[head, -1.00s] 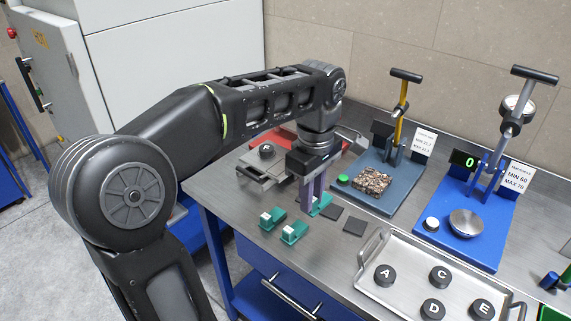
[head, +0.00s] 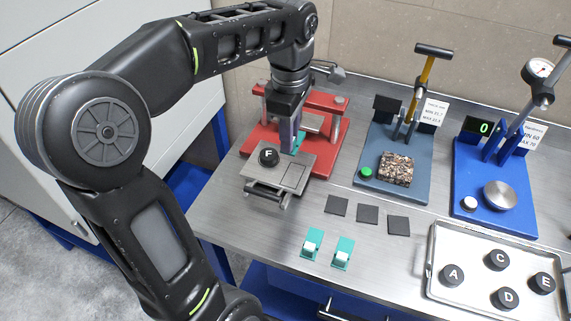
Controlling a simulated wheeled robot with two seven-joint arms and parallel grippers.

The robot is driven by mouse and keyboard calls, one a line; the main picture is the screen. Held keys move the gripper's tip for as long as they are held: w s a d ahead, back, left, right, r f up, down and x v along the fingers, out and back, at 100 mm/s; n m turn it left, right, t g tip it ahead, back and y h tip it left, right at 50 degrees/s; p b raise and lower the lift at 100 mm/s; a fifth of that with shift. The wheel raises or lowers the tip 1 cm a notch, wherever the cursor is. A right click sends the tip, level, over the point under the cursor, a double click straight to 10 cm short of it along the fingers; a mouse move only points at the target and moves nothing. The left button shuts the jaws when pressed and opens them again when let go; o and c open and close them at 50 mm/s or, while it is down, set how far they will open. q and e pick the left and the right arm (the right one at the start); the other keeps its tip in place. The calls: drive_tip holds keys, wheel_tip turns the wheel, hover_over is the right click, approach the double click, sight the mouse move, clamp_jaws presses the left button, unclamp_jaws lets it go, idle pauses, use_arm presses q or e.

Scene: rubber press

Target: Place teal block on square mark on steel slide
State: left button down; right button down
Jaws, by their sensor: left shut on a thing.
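My left gripper (head: 289,142) points down at the red press, over the back edge of the steel slide. It is shut on a teal block (head: 299,142), which is partly hidden behind the fingers. I cannot tell whether the block touches the slide. The steel slide (head: 259,169) sticks out from the front of the press. An outlined square mark (head: 292,175) shows on its right part, in front of the gripper, and it is bare. A black knob marked F (head: 268,157) stands on the slide's left part. My right gripper is out of view.
The red press (head: 335,125) surrounds the gripper at the back and sides. Two other teal blocks (head: 313,243) (head: 342,253) and several dark squares (head: 368,214) lie on the table. A grey-blue press (head: 400,190), a blue gauge stand (head: 495,225) and a tray of knobs (head: 432,262) are to the right.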

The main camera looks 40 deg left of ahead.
use_arm(q)
drive_tip(key=shift+d+r, duration=0.1)
drive_tip(key=shift+d, duration=0.25)
drive_tip(key=shift+a+f, duration=0.2)
drive_tip(key=shift+f, duration=0.05)
wheel_tip(320, 180, down, 6)
drive_tip(key=shift+r+p, duration=0.1)
drive_tip(key=shift+p, duration=0.2)
drive_tip(key=shift+f, duration=1.9)
drive_tip(key=shift+f, duration=0.25)
drive_tip(key=c, duration=1.3)
unclamp_jaws()
drive_tip(key=shift+r, duration=0.1)
drive_tip(key=shift+r, duration=0.1)
